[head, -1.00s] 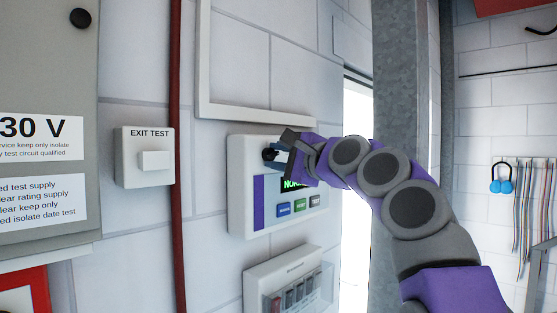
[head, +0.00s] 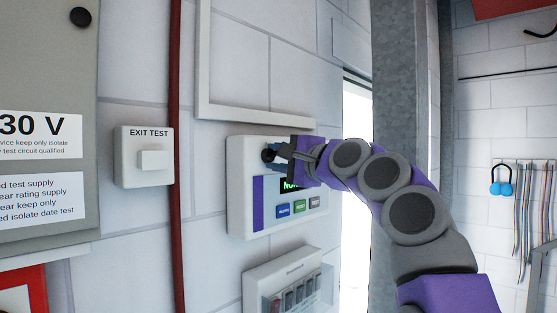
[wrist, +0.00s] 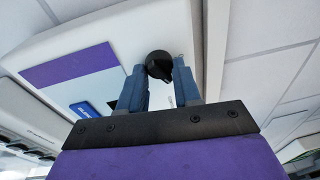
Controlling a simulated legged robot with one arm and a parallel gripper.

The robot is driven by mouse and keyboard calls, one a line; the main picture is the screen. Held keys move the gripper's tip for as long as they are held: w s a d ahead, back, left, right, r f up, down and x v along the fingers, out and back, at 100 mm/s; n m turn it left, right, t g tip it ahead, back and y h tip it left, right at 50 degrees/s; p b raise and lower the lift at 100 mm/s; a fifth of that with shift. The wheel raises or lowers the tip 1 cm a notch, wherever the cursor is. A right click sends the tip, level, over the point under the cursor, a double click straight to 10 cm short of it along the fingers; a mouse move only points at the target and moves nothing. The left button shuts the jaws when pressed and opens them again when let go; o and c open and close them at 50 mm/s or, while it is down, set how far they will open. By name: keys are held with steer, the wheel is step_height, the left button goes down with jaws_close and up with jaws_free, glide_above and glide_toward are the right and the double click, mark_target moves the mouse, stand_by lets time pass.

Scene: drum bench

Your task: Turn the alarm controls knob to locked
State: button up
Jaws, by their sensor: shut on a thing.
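The alarm control panel (head: 240,200) is a white box on the brick wall, with a purple stripe, a dark display with green lettering and several coloured buttons. Its black knob (head: 268,155) is at the upper left of the panel. My gripper (head: 276,153) reaches it from the right and is shut on the knob. In the wrist view the knob (wrist: 158,64) sits between the tips of the two blue fingers (wrist: 158,75). The knob's position markings are not readable, and my gripper hides part of the display.
An exit test switch (head: 154,160) and a red pipe (head: 177,120) are left of the panel. A clear-covered box (head: 290,268) is below it, and a white frame (head: 203,60) is above. A grey metal column (head: 398,70) stands to the right.

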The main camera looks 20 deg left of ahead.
steer(key=shift+w+a+f+n, duration=0.15)
steer(key=shift+f+n, duration=0.25)
steer(key=shift+n, duration=0.4)
steer(key=shift+r, duration=0.1)
steer(key=shift+n+g+y, duration=0.3)
steer(key=shift+n, duration=1.5)
steer(key=n+p, duration=0.1)
steer(key=n, duration=0.3)
steer(key=shift+y+p, duration=0.3)
steer(key=shift+d+r+n+g+p, duration=0.1)
steer(key=shift+n+g+p, duration=0.25)
steer(key=shift+n, duration=0.55)
steer(key=shift+d+r+n+g+p, duration=0.15)
steer(key=shift+n+p, duration=0.4)
steer(key=shift+n, duration=0.35)
